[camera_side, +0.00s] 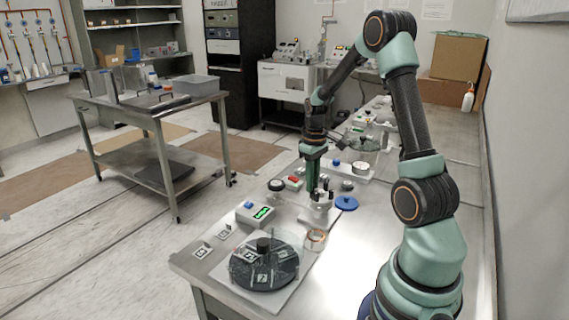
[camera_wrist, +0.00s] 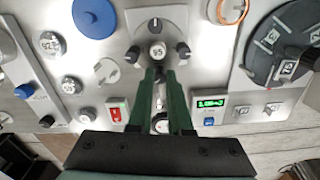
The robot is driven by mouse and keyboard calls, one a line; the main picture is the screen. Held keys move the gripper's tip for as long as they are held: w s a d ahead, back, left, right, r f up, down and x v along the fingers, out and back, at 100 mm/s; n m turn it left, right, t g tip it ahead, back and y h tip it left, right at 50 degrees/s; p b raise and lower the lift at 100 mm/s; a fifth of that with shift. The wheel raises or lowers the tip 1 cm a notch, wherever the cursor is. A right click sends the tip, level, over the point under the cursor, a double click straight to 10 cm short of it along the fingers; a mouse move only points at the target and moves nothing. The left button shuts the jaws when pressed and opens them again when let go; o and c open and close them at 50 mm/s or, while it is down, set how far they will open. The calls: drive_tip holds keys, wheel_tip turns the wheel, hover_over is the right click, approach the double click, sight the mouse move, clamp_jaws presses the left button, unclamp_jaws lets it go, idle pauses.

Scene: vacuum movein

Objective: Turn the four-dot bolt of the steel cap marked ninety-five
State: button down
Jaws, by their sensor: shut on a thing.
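The steel cap marked 95 (camera_wrist: 157,50) sits on a pale plate (camera_wrist: 190,15) in the wrist view, with dark-topped bolts showing at its top (camera_wrist: 155,25), left (camera_wrist: 133,53) and right (camera_wrist: 182,50). My gripper (camera_wrist: 162,76) reaches its lower side in that view, its two green fingers close together there. It is shut on a bolt at that side, mostly hidden between the fingertips. Dots on the bolts are too small to read. In the side view my gripper (camera_side: 314,190) points down at the cap (camera_side: 323,198) on the bench.
A dark round turntable (camera_side: 265,265) with marked tags stands at the near end of the bench. A copper-coloured ring (camera_side: 315,240), a blue disc (camera_side: 347,203) and a box with a green display (camera_side: 257,213) lie close by. Another cap marked 92 (camera_wrist: 50,43) shows left in the wrist view.

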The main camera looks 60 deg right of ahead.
drive_tip(key=n, duration=0.4)
drive_tip(key=shift+n, duration=0.3)
drive_tip(key=n, duration=0.4)
drive_tip(key=shift+n, duration=0.4)
drive_tip(key=c, duration=1.1)
unclamp_jaws()
drive_tip(key=shift+r, duration=0.15)
wheel_tip(320, 180, up, 12)
